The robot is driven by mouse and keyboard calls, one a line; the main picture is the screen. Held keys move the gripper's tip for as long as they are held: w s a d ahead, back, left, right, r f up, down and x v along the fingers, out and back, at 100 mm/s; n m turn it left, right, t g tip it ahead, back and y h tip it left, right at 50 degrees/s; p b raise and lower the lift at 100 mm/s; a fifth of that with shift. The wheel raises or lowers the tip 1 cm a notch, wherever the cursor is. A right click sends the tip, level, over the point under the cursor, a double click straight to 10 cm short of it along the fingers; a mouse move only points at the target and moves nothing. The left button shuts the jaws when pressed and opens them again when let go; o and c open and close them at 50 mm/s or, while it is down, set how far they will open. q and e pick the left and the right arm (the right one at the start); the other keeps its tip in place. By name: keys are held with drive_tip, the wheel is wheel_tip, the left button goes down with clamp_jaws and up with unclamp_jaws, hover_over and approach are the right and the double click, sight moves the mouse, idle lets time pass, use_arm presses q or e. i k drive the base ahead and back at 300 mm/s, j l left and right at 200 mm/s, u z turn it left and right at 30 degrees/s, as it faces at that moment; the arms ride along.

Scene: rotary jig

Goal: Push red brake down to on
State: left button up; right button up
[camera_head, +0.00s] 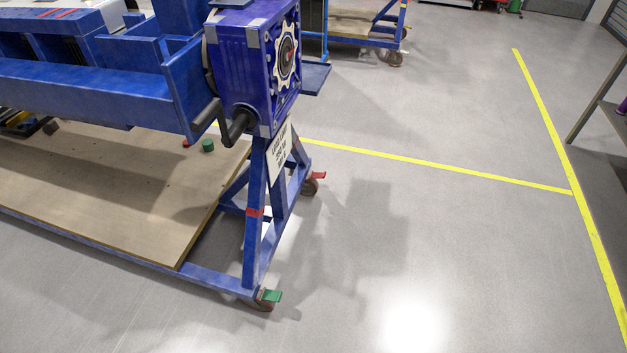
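The blue rotary jig stands on casters at the left of the head view. A red brake pedal (318,175) sticks out to the right from the caster (310,187) at the jig's far right leg. It looks about level, but its exact tilt is too small to tell. A green pedal (271,296) sits on the near caster at the bottom of the frame (215,279). Neither of my grippers is in view.
A blue gearbox (236,75) with a black crank (238,128) tops the frame. A wooden board (120,200) lies on the base. Yellow lines (430,165) mark the grey floor, which is clear right of the jig. A table leg (597,100) stands at the right edge.

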sight(316, 175)
drive_tip(key=i+u, duration=0.15)
drive_tip(key=u, duration=0.25)
drive_tip(key=i+l+u, duration=0.3)
drive_tip(key=l+u, duration=0.3)
drive_tip(key=i+l+u, duration=0.15)
drive_tip(key=l+u, duration=0.15)
drive_tip(key=i+l+u, duration=0.1)
drive_tip(key=l+u, duration=0.2)
drive_tip(key=l, duration=0.2)
